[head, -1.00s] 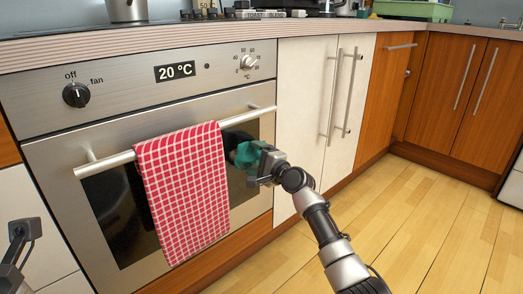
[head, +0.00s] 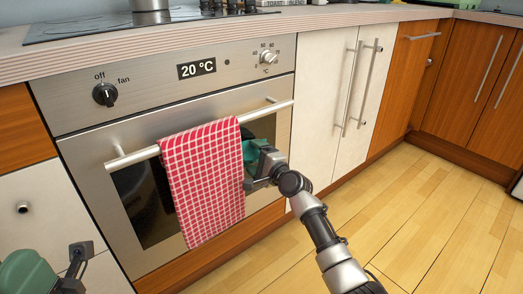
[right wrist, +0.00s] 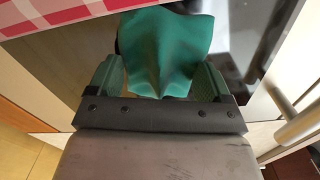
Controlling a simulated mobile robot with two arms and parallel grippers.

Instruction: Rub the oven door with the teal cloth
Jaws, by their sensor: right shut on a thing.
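The oven door (head: 92,187) is steel with a dark window, shut, and has a horizontal bar handle. My right gripper (head: 256,158) is at the right part of the door, below the handle and beside the red checked towel. It is shut on the teal cloth (right wrist: 165,45), which spreads out from between the green fingers in the right wrist view. In the head view the cloth is mostly hidden by the gripper. The cloth is at the dark glass; I cannot tell if it touches. My left gripper (head: 35,272) shows only partly at the lower left; its jaws are unclear.
A red checked towel (head: 203,180) hangs over the oven handle (head: 134,158), close left of my right gripper. Knobs sit above the door. White cabinet doors (head: 320,85) with long handles stand to the right. The wooden floor (head: 420,220) is clear.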

